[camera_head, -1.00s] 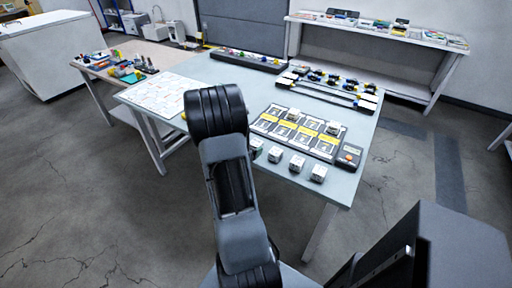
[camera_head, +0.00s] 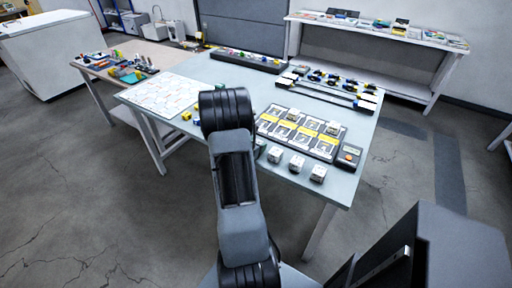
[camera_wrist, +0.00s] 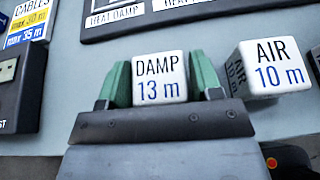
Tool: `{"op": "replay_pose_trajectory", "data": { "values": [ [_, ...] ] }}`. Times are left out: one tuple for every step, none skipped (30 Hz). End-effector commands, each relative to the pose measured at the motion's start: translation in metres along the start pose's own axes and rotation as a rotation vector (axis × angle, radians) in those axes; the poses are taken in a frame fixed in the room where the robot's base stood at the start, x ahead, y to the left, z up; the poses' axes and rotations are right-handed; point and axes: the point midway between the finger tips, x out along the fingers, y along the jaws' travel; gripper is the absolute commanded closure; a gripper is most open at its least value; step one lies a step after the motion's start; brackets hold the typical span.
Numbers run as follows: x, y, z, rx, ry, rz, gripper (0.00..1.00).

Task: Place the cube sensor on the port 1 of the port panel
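In the wrist view a white cube sensor (camera_wrist: 160,92) marked "DAMP 13 m" sits upright between the green fingers of my gripper (camera_wrist: 160,75). A finger stands close along each side of it, and no clear gap shows. I cannot tell whether they press on it or whether it is off the table. In the head view my own arm hides the gripper. The port panel (camera_head: 300,145), dark with white and yellow port labels, lies on the table right of my arm. Its port numbers are too small to read. Its lower edge shows at the top of the wrist view.
A cube marked "AIR 10 m" (camera_wrist: 271,70) stands close to the right of the gripper. More white cubes (camera_head: 297,163) line the table's front edge. A meter (camera_head: 348,156) is at the panel's right end. A dark device (camera_wrist: 18,90) is at the wrist view's left edge.

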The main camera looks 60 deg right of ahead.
Motion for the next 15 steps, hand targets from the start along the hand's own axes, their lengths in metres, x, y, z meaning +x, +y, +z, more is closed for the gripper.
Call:
{"op": "replay_pose_trajectory", "data": {
  "values": [
    [-0.0001, 0.0000, 0.0000, 0.000, 0.000, 0.000, 0.46],
    [-0.0001, 0.0000, 0.0000, 0.000, 0.000, 0.000, 0.49],
    [-0.0001, 0.0000, 0.0000, 0.000, 0.000, 0.000, 0.53],
    [-0.0001, 0.0000, 0.0000, 0.000, 0.000, 0.000, 0.56],
    [-0.0001, 0.0000, 0.0000, 0.000, 0.000, 0.000, 0.59],
    [-0.0002, 0.0000, 0.0000, 0.000, 0.000, 0.000, 0.62],
    [-0.0002, 0.0000, 0.0000, 0.000, 0.000, 0.000, 0.65],
    [-0.0002, 0.0000, 0.0000, 0.000, 0.000, 0.000, 0.68],
    [-0.0002, 0.0000, 0.0001, 0.000, 0.000, 0.000, 0.72],
    [-0.0002, 0.0000, 0.0001, 0.000, 0.000, 0.000, 0.75],
    [-0.0002, 0.0001, 0.0003, 0.000, -0.001, 0.000, 0.78],
    [-0.0002, 0.0001, 0.0002, 0.000, -0.001, 0.000, 0.79],
    [-0.0002, 0.0001, 0.0002, 0.000, -0.001, 0.000, 0.79],
    [-0.0002, 0.0001, 0.0002, 0.000, -0.001, 0.000, 0.79],
    [-0.0002, 0.0001, 0.0002, 0.000, -0.001, 0.000, 0.79]
  ]
}}
